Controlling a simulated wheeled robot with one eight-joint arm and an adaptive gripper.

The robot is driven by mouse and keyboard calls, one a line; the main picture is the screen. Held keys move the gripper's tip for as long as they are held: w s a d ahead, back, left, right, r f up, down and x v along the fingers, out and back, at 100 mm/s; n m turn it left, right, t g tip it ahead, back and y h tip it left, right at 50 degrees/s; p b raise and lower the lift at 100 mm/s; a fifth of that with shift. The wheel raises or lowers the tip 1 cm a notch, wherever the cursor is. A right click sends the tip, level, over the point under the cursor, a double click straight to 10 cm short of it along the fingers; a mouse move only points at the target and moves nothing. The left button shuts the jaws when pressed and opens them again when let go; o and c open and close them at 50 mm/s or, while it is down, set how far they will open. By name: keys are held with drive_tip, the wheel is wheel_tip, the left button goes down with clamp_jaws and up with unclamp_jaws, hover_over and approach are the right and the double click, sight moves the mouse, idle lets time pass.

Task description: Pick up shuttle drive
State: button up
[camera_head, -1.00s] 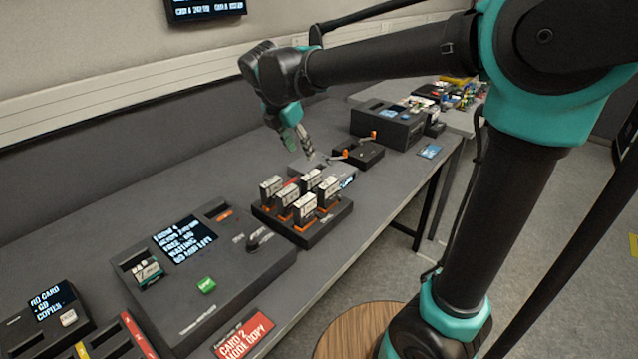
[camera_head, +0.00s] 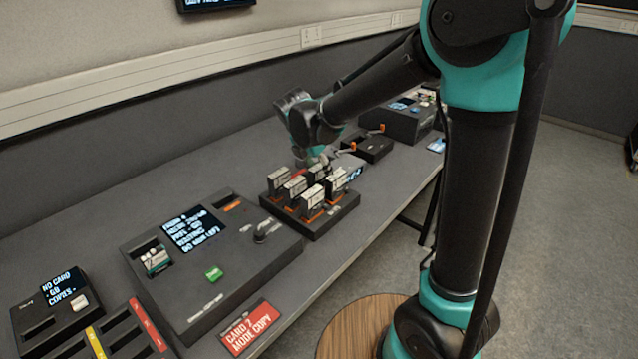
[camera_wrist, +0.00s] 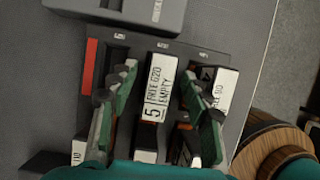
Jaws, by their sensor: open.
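Several black drives with white labels, one of them at the front (camera_head: 311,200), stand upright in a black rack (camera_head: 332,222) on the grey bench. In the wrist view, a drive labelled "5 FREE 620 EMPTY" (camera_wrist: 159,88) stands between the two fingers of my gripper (camera_wrist: 163,98). My gripper is open, with a gap visible on both sides of that drive. Other drives stand to its lower left, below and right (camera_wrist: 218,88), partly hidden by the fingers. In the head view my gripper (camera_head: 318,160) is low at the rack's far side. No label reads "shuttle".
A small black box with orange levers (camera_head: 367,145) stands beyond the rack. Neighbouring drives leave little room around the fingers.

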sight(322, 175)
drive_tip(key=x, duration=0.3)
drive_tip(key=shift+w+f, duration=0.1)
clamp_jaws()
